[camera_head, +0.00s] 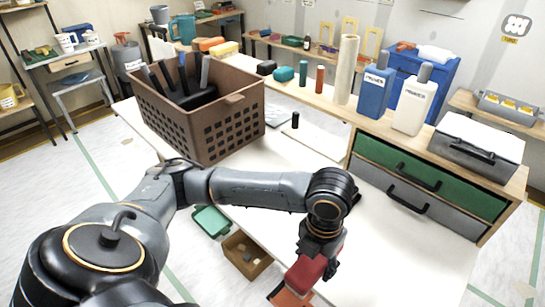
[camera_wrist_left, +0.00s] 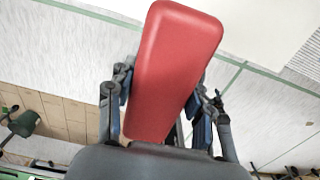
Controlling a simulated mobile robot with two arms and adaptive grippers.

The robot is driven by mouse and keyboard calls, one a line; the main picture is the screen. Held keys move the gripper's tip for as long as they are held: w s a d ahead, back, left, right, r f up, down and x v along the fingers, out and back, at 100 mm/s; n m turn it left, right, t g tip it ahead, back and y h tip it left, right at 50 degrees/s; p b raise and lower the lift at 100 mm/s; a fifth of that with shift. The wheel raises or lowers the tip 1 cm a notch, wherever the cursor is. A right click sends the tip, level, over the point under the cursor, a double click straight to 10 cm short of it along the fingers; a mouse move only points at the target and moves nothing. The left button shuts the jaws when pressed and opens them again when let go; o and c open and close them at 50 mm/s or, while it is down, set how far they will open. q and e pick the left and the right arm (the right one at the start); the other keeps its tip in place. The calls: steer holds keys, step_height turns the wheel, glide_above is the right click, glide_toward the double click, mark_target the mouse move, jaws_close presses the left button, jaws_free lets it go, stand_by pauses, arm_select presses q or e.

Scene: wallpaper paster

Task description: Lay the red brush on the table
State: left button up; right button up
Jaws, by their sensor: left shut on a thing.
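The red brush (camera_head: 306,274) is near the bottom of the head view, at the front part of the white table (camera_head: 410,235). My left gripper (camera_head: 325,262) is shut on it. In the left wrist view the brush (camera_wrist_left: 172,65) shows as a smooth red block, tilted, between the two fingers of the gripper (camera_wrist_left: 165,110). The floor shows behind it there. Its bristles are hidden, and I cannot tell how high it is above the table. My right gripper is not in view.
A brown basket (camera_head: 215,135) with dark-handled tools stands on the table's left. A wooden unit with green and grey drawers (camera_head: 430,182) stands at the back, carrying bottles and a grey box. The table's front right is clear. Bins (camera_head: 246,254) are on the floor below.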

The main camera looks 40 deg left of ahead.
arm_select(q)
steer(key=shift+s, duration=0.2)
steer(key=shift+w, duration=0.3)
steer(key=w+d+f+p, duration=0.15)
steer(key=w+f, duration=0.25)
steer(key=w, duration=0.5)
glide_above(343, 261)
steer(key=f, duration=0.5)
steer(key=shift+s, duration=0.35)
steer(key=shift+w+f, duration=0.35)
steer(key=shift+f, duration=0.1)
step_height(343, 261, down, 2)
steer(key=shift+f+p, duration=0.15)
steer(key=shift+p, duration=0.2)
steer(key=shift+f, duration=0.4)
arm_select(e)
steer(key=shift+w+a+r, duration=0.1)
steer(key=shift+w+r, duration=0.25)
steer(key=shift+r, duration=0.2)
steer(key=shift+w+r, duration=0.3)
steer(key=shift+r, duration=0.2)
arm_select(q)
steer(key=shift+f, duration=0.15)
